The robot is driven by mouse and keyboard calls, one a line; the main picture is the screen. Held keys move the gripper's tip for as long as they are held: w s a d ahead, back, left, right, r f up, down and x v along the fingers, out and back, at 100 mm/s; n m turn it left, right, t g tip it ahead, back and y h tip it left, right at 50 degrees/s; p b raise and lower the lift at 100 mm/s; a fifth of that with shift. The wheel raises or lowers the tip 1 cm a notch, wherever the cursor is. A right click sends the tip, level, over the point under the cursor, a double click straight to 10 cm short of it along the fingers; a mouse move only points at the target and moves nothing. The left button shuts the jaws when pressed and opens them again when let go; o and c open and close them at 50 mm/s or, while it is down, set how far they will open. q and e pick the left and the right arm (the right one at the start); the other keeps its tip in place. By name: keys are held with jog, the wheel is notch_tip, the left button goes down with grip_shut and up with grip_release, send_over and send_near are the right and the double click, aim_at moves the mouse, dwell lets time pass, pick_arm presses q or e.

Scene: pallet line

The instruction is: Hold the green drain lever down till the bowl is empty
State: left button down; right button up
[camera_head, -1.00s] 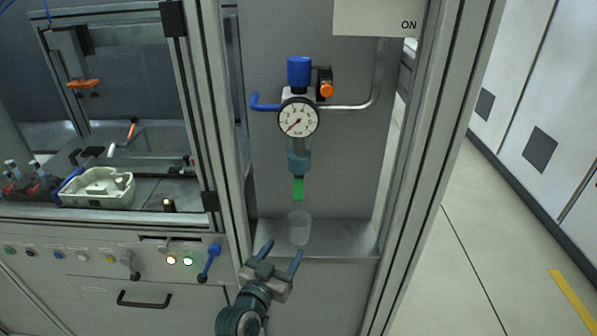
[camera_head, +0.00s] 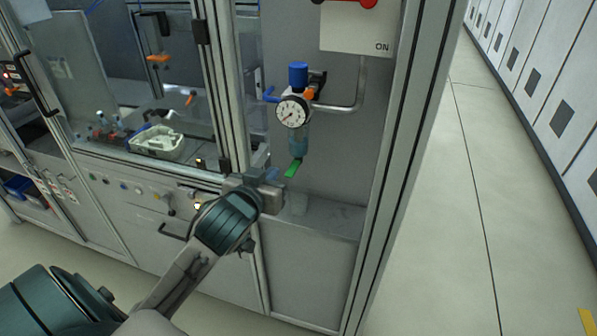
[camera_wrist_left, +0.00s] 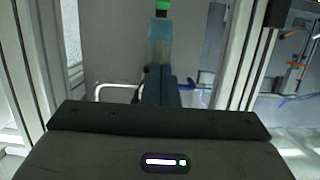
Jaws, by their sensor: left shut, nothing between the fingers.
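The green drain lever (camera_head: 293,167) sits under the bluish filter bowl (camera_head: 298,143) and slants down to the left. My left gripper (camera_head: 273,176) is shut and empty, just to the left of and below the lever; contact cannot be made out. In the left wrist view, the shut fingers (camera_wrist_left: 160,85) point toward the bowl (camera_wrist_left: 159,45), with the green lever (camera_wrist_left: 162,6) at the top edge. My right gripper is not in view.
A round gauge (camera_head: 293,111) and a blue knob (camera_head: 298,74) are above the bowl. Upright frame posts flank the bay. A pale tray (camera_head: 158,142) lies behind the left window.

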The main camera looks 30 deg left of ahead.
pick_arm(q)
jog(key=shift+a+f, duration=0.1)
jog(key=shift+a, duration=0.15)
jog(key=shift+w, duration=0.15)
send_over(293, 169)
jog(key=s, duration=0.4)
notch_tip(293, 169, down, 2)
jog(key=shift+d+f, duration=0.15)
jog(key=shift+f, duration=1)
jog(key=shift+d+f, duration=0.1)
jog(key=shift+f, duration=1)
